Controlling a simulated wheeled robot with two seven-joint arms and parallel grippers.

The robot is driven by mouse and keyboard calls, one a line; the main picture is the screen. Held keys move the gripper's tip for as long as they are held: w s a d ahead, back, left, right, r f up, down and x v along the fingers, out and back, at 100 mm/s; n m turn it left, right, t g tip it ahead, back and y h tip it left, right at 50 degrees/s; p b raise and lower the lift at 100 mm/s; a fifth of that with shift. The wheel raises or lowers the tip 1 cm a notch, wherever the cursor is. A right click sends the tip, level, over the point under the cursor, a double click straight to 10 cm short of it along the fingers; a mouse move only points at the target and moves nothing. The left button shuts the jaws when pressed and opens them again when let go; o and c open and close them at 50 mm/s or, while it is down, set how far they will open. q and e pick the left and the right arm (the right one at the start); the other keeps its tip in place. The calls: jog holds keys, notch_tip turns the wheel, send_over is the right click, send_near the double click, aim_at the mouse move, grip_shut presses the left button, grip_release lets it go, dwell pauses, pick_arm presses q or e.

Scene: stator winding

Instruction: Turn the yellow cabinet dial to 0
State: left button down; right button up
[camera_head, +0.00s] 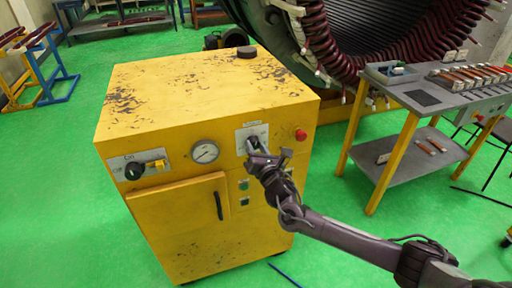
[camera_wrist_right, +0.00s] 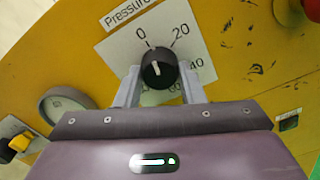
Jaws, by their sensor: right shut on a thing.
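The yellow cabinet (camera_head: 205,85) stands in the middle of the head view. Its black dial sits on a white plate (camera_head: 262,130) on the front, left of a red button, and is mostly hidden there by my right gripper (camera_head: 254,147). In the right wrist view the dial (camera_wrist_right: 158,68) has a short white mark on its face. The plate (camera_wrist_right: 115,48) reads "Pressure", with 0 at the dial's upper left and 20 at its upper right. My right gripper (camera_wrist_right: 159,90) is shut on the dial, one finger on each side. My left gripper is not in view.
A round gauge (camera_head: 205,152) and a second black knob (camera_head: 134,171) with a yellow part are left of the dial. A red button (camera_head: 301,135) is to its right. A yellow-legged table (camera_head: 420,100) stands at the right.

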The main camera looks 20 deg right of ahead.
jog(key=shift+f+n, duration=0.1)
jog(key=shift+n, duration=1)
jog(key=o, duration=1)
jog(key=s, duration=0.7)
jog(key=shift+s+d+b, duration=0.15)
jog(key=shift+s+b, duration=0.25)
